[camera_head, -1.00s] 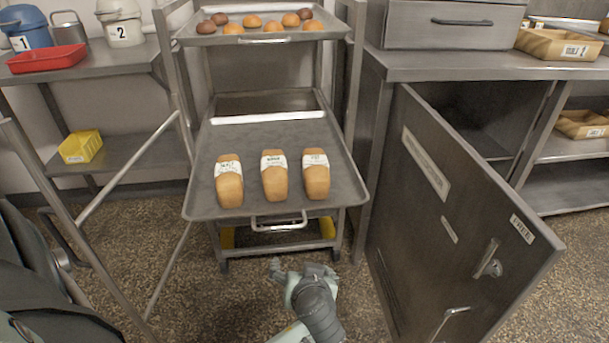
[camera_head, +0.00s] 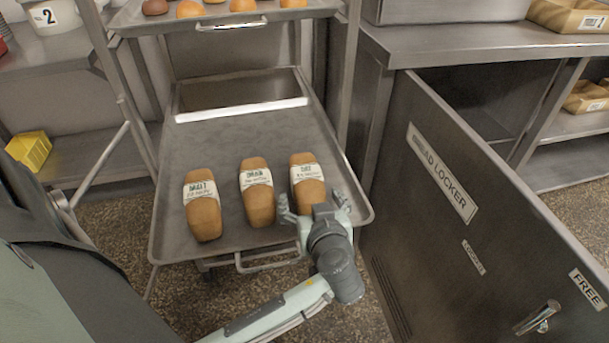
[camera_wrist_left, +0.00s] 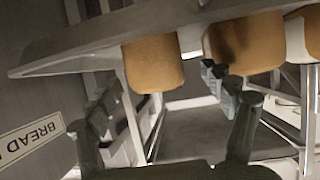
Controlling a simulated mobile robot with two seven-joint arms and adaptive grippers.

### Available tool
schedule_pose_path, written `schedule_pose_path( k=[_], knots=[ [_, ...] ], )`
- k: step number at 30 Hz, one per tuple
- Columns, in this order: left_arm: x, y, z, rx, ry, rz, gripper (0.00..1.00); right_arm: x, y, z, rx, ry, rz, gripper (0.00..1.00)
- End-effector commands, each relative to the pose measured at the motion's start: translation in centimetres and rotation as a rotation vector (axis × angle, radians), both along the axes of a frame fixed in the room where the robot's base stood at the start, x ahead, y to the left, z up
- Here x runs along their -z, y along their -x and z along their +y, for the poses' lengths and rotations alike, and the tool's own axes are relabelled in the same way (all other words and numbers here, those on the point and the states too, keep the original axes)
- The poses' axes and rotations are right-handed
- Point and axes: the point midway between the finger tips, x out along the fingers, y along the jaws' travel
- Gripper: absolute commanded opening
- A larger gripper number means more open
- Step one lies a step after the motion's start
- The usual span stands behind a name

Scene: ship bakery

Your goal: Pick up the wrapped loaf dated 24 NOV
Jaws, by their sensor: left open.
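Three brown loaves with white paper bands lie side by side on a pulled-out metal tray (camera_head: 232,142): a left loaf (camera_head: 205,222), a middle loaf (camera_head: 260,205) and a right loaf (camera_head: 308,192). Their bands carry dark print; I cannot read the dates surely. My left gripper (camera_head: 312,208) is open at the tray's front edge, by the near end of the right loaf. In the left wrist view, the open fingers (camera_wrist_left: 165,118) show below a loaf end (camera_wrist_left: 153,64), with another loaf (camera_wrist_left: 245,42) to its right. Nothing is held. My right gripper is out of view.
An open locker door (camera_head: 455,215) stands close to the right of the tray. A rack post (camera_head: 118,85) rises on the left. An upper tray with buns (camera_head: 215,22) is above and behind. A counter (camera_head: 465,55) is at the right.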

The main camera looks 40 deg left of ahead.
Motion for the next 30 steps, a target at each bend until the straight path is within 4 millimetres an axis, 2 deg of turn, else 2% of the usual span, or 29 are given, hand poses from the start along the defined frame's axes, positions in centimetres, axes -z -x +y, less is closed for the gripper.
schedule_pose_path(
  k=[10, 15, 18, 27, 28, 30],
  knots=[
    [1.0, -2.0, 2.0, 0.0, -0.004, 0.0, 0.82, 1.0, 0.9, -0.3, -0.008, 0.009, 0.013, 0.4],
    [1.9, -4.0, 3.6, 0.0, -0.007, 0.0, 0.82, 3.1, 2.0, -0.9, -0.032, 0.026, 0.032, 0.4],
    [2.5, -4.7, 4.3, -0.001, -0.005, 0.0, 0.82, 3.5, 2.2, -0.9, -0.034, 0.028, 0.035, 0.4],
    [2.9, -5.1, 4.7, -0.001, -0.001, 0.001, 0.82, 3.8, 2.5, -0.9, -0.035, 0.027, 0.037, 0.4],
    [2.9, -5.1, 4.7, -0.001, -0.001, 0.001, 0.81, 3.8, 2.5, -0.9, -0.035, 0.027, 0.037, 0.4],
    [2.8, -5.1, 4.7, -0.001, -0.001, 0.001, 0.72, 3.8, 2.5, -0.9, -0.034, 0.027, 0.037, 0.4]
  ],
)
